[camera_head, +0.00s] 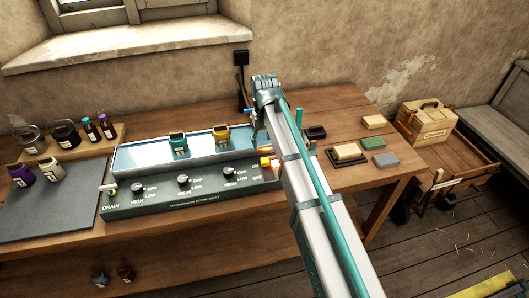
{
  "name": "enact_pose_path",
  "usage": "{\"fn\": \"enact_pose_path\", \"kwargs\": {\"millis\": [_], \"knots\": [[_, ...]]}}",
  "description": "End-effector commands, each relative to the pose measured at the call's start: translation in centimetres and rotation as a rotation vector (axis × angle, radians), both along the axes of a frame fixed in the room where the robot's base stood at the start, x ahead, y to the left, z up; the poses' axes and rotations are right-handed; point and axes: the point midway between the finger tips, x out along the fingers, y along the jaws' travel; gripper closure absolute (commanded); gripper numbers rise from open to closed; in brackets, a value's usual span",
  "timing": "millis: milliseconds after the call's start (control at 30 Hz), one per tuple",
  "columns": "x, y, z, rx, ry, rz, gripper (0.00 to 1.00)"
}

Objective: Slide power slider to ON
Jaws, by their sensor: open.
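The control panel (185,203) is the dark front of a wash unit on the wooden bench. At its right end a small orange and red power slider (266,163) shows beside the ON and OFF lettering. My arm covers part of that end, so the slider's exact position cannot be told. My arm reaches in from the bottom right and bends down past its upper joint. My gripper (266,150) is mostly hidden behind the arm, close to the slider. It is open, and I see nothing in it. Whether it touches the slider cannot be told.
Several black knobs (183,181) line the panel. A teal container (178,144) and a yellow one (221,134) stand at the basin. Bottles and jars sit on the left. Several soap-like blocks (385,159) lie right of my arm. A wooden crate (427,121) stands farther right.

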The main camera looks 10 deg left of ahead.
Motion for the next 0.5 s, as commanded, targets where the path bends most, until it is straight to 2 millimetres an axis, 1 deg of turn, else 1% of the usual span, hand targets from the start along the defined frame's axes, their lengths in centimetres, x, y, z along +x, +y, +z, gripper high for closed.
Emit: {"fn": "enact_pose_path", "kwargs": {"millis": [33, 200, 333, 500], "knots": [[0.1, 0.1, 1.0, 0.001, -0.002, 0.000, 0.44], [0.1, 0.0, 3.3, 0.000, -0.001, 0.000, 0.44], [0.1, 0.0, 4.2, 0.000, -0.001, 0.000, 0.44], [0.0, 0.0, 4.4, 0.000, 0.000, 0.000, 0.44]]}}
